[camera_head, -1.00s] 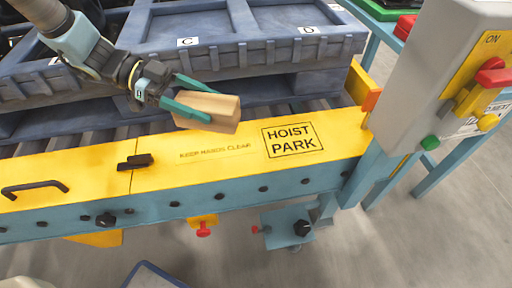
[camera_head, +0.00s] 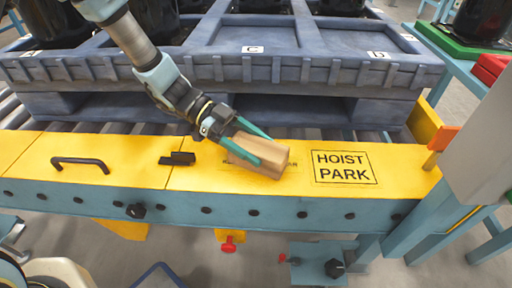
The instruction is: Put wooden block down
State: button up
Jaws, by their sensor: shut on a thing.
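The wooden block (camera_head: 272,157) is a light brown oblong block, in the middle of the head view. My gripper (camera_head: 256,147) is shut on it, with one teal finger along each side. The block is at the yellow top of the conveyor side rail (camera_head: 120,160), over the "KEEP HANDS CLEAR" lettering and left of the framed "HOIST PARK" marking (camera_head: 343,167). It covers part of that lettering. I cannot tell whether its underside touches the yellow surface.
A blue-grey pallet (camera_head: 320,72) with compartments marked C and D stands behind the rail. A black handle (camera_head: 80,162) and a black latch (camera_head: 178,158) rise from the yellow top. An orange and yellow stop (camera_head: 441,138) and a grey control box (camera_head: 482,150) stand at right.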

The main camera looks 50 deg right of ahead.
jog(key=shift+f, duration=0.1)
jog(key=o, duration=1.5)
jog(key=shift+o, duration=0.2)
jog(key=shift+w+r, duration=0.15)
jog(key=shift+r, duration=0.1)
jog(key=shift+p+v, duration=0.65)
jog(key=shift+v, duration=2.9)
